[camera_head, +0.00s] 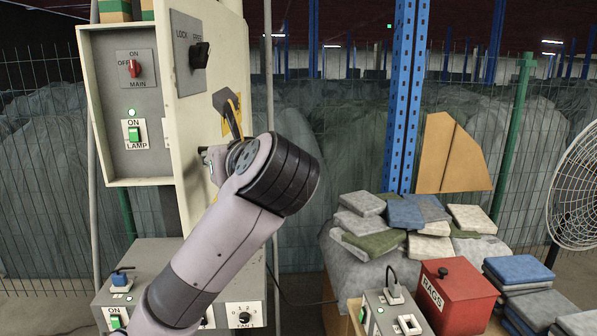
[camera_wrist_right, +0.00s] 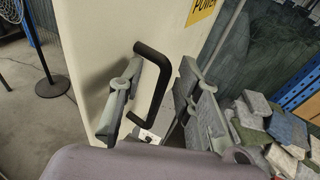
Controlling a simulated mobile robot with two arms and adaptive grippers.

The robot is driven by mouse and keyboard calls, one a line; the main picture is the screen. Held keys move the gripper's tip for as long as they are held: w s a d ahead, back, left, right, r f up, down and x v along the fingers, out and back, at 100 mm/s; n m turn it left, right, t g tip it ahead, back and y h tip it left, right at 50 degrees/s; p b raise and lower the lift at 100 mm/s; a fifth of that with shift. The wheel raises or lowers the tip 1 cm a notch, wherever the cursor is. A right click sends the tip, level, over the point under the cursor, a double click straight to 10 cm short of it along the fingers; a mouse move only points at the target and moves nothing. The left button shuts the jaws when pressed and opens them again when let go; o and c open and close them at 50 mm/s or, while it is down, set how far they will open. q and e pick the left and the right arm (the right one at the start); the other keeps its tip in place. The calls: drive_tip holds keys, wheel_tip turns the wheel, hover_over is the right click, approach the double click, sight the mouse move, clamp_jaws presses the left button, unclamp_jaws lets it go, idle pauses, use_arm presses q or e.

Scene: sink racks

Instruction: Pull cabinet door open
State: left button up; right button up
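The cabinet's pale door panel (camera_head: 205,100) stands at upper left in the head view, beside a recessed grey switch panel (camera_head: 132,90). Its black handle (camera_head: 228,112) shows just above my right wrist. In the right wrist view the door face (camera_wrist_right: 95,40) fills the left and middle, with the bent black handle (camera_wrist_right: 154,75) on it. My right gripper (camera_wrist_right: 158,100) is open, with the handle between its fingers and gaps visible. I cannot tell whether a finger touches it. In the head view my wrist hides most of this gripper. My left gripper is out of view.
A lower grey control box (camera_head: 130,285) stands below the cabinet. A red rag box (camera_head: 455,297) and piles of folded cloths (camera_head: 375,220) lie at right. A blue post (camera_head: 405,95), wire fence and fan (camera_head: 578,185) stand around.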

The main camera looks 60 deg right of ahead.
drive_tip(key=s+d+b, duration=0.1)
drive_tip(key=s+b, duration=0.6)
drive_tip(key=s, duration=0.6)
drive_tip(key=shift+f+b, duration=0.35)
drive_tip(key=shift+b, duration=0.05)
idle(0.5)
drive_tip(key=shift+d, duration=0.1)
drive_tip(key=shift+b, duration=0.75)
